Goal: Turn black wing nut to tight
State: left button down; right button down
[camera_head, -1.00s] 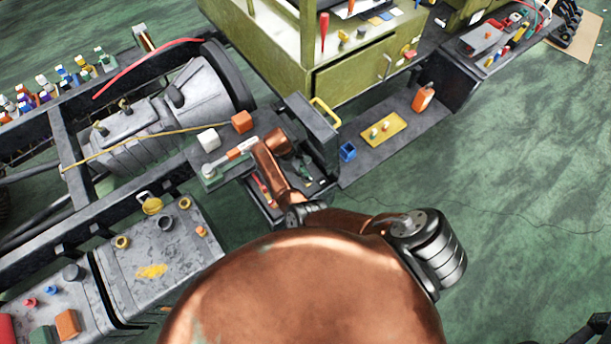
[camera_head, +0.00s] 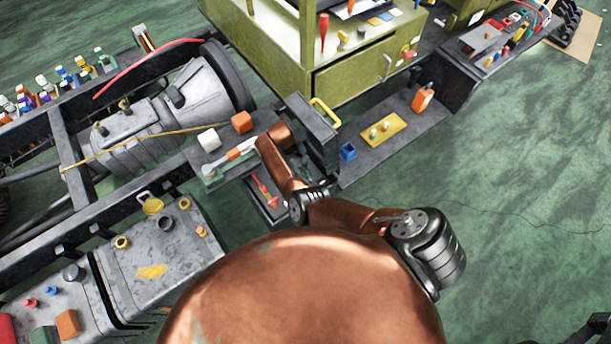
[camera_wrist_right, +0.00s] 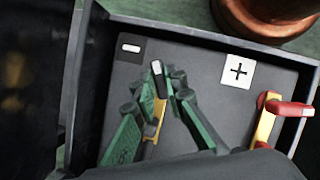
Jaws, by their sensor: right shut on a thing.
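In the right wrist view, the green fingers of my right gripper (camera_wrist_right: 162,80) are shut on the black wing nut (camera_wrist_right: 159,90). The nut is a narrow dark piece with a pale edge, above a yellow metal strip (camera_wrist_right: 152,131). It sits below a black minus label (camera_wrist_right: 130,48). Most of the nut is covered by the fingers, so its tightness cannot be seen. My left gripper is not in view.
A red wing nut (camera_wrist_right: 290,108) on a yellow strip stands at the right, below a white plus label (camera_wrist_right: 238,71). Grey box walls (camera_wrist_right: 195,32) surround both. In the head view, a yellow tray (camera_head: 395,123) and a blue cube-like holder (camera_head: 348,151) lie nearby.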

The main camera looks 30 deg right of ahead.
jog(key=m, duration=0.2)
jog(key=m+y, duration=0.1)
jog(key=shift+d+m, duration=0.2)
jog(key=shift+m, duration=0.2)
jog(key=shift+w+m+y+p, duration=0.1)
jog(key=shift+m+y+p, duration=0.2)
jog(key=shift+m+y, duration=1)
jog(key=shift+m+h, duration=0.4)
jog(key=shift+m, duration=0.1)
jog(key=c, duration=2)
grip_release()
jog(key=shift+o, duration=0.2)
